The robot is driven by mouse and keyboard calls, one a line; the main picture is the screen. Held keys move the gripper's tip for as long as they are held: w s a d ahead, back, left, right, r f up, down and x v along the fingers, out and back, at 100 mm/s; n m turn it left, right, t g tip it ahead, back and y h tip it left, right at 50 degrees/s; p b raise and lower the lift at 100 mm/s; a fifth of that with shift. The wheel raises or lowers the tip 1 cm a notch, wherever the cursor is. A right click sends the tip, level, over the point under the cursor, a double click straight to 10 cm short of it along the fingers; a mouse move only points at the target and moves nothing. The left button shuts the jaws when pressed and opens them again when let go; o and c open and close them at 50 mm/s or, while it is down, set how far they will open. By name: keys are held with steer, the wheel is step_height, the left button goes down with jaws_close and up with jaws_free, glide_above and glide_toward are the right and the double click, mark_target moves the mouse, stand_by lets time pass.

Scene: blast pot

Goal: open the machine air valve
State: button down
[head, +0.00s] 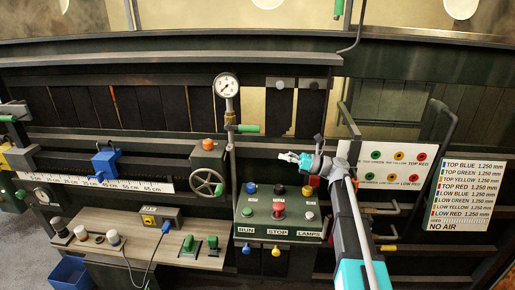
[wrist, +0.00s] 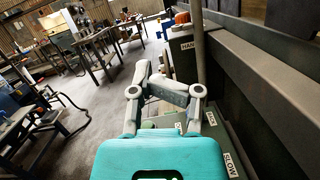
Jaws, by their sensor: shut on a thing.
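The gauge pipe (head: 231,165) carries a lever valve with a green handle (head: 248,128), which points right, roughly level. I take this for the machine air valve, but no label on it is readable. My gripper (head: 287,157) is right of the handle and lower in the head view, with a visible gap between them. In the wrist view my gripper (wrist: 157,82) has its fingers drawn close together. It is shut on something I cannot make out. A vertical pipe (wrist: 197,45) stands by the right finger.
A pressure gauge (head: 227,86) tops the pipe. The green control box (head: 275,215) with knobs and RUN, STOP and LAMPS labels lies below my gripper. A handwheel (head: 207,182) is at left, a coloured-button panel (head: 387,167) at right. A dark machine rail (wrist: 262,75) lines the right side.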

steer(key=shift+w+f+b, duration=0.15)
steer(key=shift+f+b, duration=0.15)
steer(key=shift+f, duration=0.2)
steer(key=shift+a+r, duration=0.1)
steer(key=shift+r, duration=0.05)
steer(key=p, duration=0.6)
glide_toward(243, 126)
steer(key=shift+w+a+f, duration=0.15)
steer(key=shift+a+f, duration=0.2)
steer(key=shift+a, duration=0.5)
steer(key=shift+w+a+f, duration=0.1)
steer(key=shift+a+f, duration=0.25)
steer(key=shift+a, duration=0.55)
steer(key=shift+w+a+f, duration=0.15)
steer(key=shift+a+f, duration=0.2)
steer(key=shift+a, duration=0.5)
steer(key=shift+p, duration=0.3)
